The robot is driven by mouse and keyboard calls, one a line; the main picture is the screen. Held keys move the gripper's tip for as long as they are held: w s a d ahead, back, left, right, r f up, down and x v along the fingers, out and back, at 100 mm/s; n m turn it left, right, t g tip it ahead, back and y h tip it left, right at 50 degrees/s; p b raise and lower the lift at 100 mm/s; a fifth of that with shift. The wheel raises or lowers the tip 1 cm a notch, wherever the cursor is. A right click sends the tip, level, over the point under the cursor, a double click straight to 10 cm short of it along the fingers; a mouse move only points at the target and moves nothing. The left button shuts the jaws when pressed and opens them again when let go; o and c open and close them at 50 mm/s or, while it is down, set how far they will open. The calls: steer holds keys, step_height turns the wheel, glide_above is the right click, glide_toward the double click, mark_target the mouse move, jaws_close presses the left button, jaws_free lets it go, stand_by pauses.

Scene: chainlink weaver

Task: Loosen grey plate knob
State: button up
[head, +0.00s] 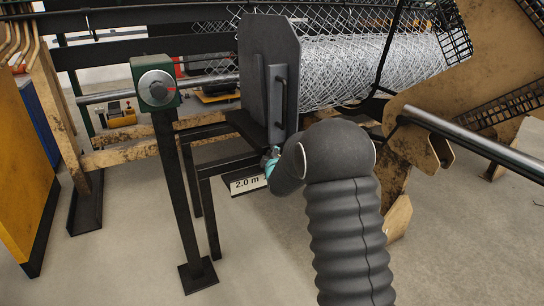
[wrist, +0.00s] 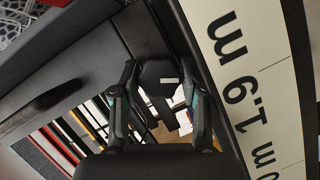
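The dark grey plate (head: 262,62) stands upright at the end of the mesh roll in the head view, with a bar handle on its face. My gripper (head: 271,158) is at the plate's lower edge, above the ruler strip, largely covered by my arm. In the wrist view a dark, flat-sided knob (wrist: 159,74) lies ahead, between the fingertips of my gripper (wrist: 158,80). The fingers are spread, one on each side of the knob. I cannot tell whether either finger touches it. The knob is hidden in the head view.
A white ruler strip (head: 248,184) marked 2.0 m runs below the plate; it also shows along the right of the wrist view (wrist: 262,75). A metal bar (head: 480,146) juts in at right.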

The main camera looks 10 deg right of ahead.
steer(key=shift+o, duration=1)
steer(key=shift+d+f, duration=0.1)
